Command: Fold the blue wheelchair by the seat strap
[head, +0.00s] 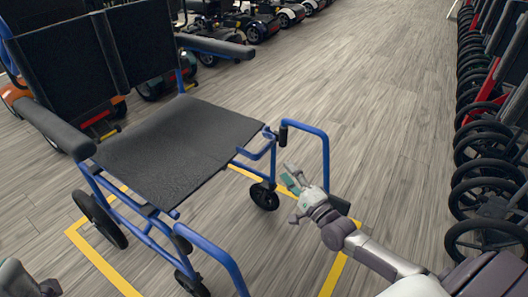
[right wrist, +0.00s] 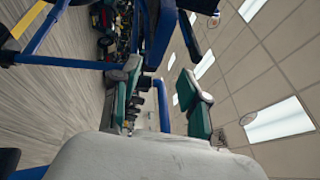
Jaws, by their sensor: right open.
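The blue wheelchair (head: 172,149) stands unfolded in the head view, its black seat flat and spread between blue side frames. Its black backrest is at the upper left. I cannot make out a separate seat strap. My right gripper (head: 289,196) is open and empty, right of the seat's front edge and close to a blue front tube.
A yellow floor outline (head: 94,259) runs around the wheelchair. Several scooters (head: 255,25) stand at the back. A row of folded, black-wheeled chairs (head: 482,160) lines the right side. The grey floor (head: 375,90) between is clear.

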